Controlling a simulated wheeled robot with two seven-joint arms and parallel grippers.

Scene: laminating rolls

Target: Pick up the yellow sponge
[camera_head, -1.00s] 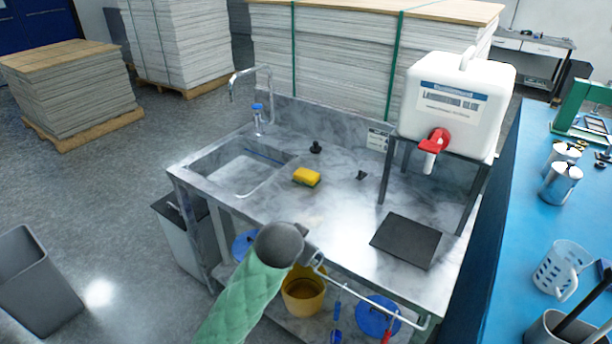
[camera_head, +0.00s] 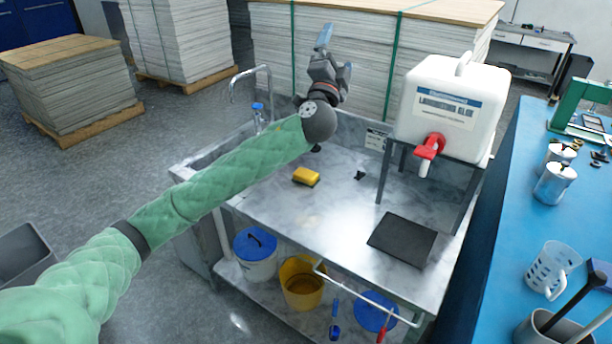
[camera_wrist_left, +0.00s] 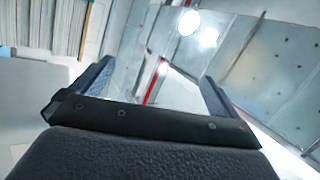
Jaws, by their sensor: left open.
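My left arm, in a green quilted sleeve, reaches across the counter from the lower left. My left gripper (camera_head: 335,55) is raised above the back of the counter, well above and beyond the sponge, pointing up. In the left wrist view its two fingers (camera_wrist_left: 152,85) are spread with nothing between them. That view shows stacked boards and ceiling lights, not the sponge. My right gripper is not in view.
A white glue canister (camera_head: 450,105) with a red tap stands on a frame at the counter's right. A tap (camera_head: 250,85) rises at the back left. A dark flat pad (camera_head: 402,240) lies at the front right. The counter around the sponge is mostly clear.

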